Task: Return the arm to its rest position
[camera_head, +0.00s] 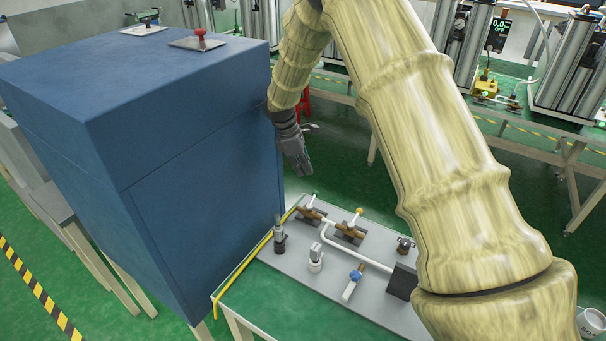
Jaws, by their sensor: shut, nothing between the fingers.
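My arm, in a pale yellow sleeve, reaches from the lower right up past the top edge of the head view and bends back down. My gripper (297,163) hangs at its end, pointing down. It is dark grey, shut and empty. It is close to the right side of the large blue cabinet (205,205), in the air above the far left end of the grey panel on the bench. I cannot tell whether it touches the cabinet. The bend of my arm at the top is out of view.
A grey panel (380,313) carries valves, a white pipe and a blue-handled valve (354,276). A red button (199,34) sits on the cabinet top. Metal columns (571,68) stand on benches behind. Green floor lies between the benches. My arm hides part of the panel.

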